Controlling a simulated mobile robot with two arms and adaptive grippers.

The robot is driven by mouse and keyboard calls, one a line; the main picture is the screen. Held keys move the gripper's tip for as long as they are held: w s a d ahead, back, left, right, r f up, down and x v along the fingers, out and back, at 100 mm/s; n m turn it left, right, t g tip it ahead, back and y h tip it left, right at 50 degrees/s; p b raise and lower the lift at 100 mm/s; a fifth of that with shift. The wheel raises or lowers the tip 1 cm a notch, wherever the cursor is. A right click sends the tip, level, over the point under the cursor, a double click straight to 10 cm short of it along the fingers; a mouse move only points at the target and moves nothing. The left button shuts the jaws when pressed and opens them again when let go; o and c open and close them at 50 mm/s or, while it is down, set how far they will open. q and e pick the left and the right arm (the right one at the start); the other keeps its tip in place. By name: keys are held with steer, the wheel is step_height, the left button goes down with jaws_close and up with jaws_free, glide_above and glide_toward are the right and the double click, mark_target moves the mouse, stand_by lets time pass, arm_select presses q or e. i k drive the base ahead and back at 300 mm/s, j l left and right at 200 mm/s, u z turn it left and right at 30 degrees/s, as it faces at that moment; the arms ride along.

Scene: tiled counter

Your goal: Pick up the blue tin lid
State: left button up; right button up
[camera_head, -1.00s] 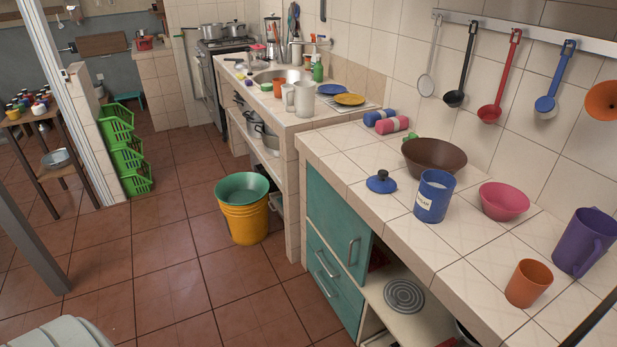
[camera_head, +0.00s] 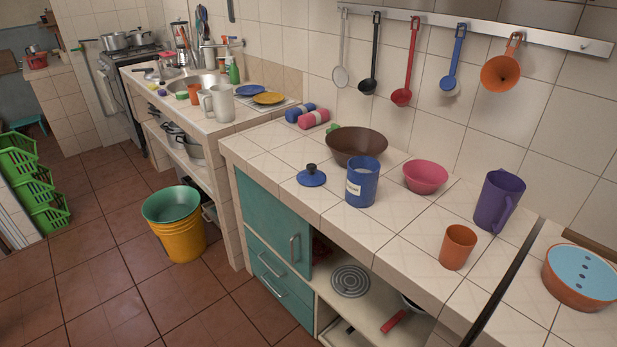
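The blue tin lid (camera_head: 312,178) lies flat on the tiled counter with its dark knob facing up. It is near the counter's left part, close to the front edge. The open blue tin (camera_head: 361,184) with a white label stands upright just to the right of the lid, a small gap apart. Neither of my grippers shows in the head view.
A brown bowl (camera_head: 357,145) stands behind the lid and tin. A pink bowl (camera_head: 425,177), an orange cup (camera_head: 458,247) and a purple pitcher (camera_head: 498,201) stand to the right. Rolled cloths (camera_head: 313,119) lie behind left. Utensils hang on the wall. Counter left of the lid is clear.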

mark_target(310, 176)
steer(key=z, duration=0.35)
steer(key=i+j+z, duration=0.2)
steer(key=j+z, duration=0.3)
steer(key=i+j+z, duration=0.1)
steer(key=j+z, duration=0.2)
steer(key=z, duration=0.2)
steer(key=j+z, duration=0.5)
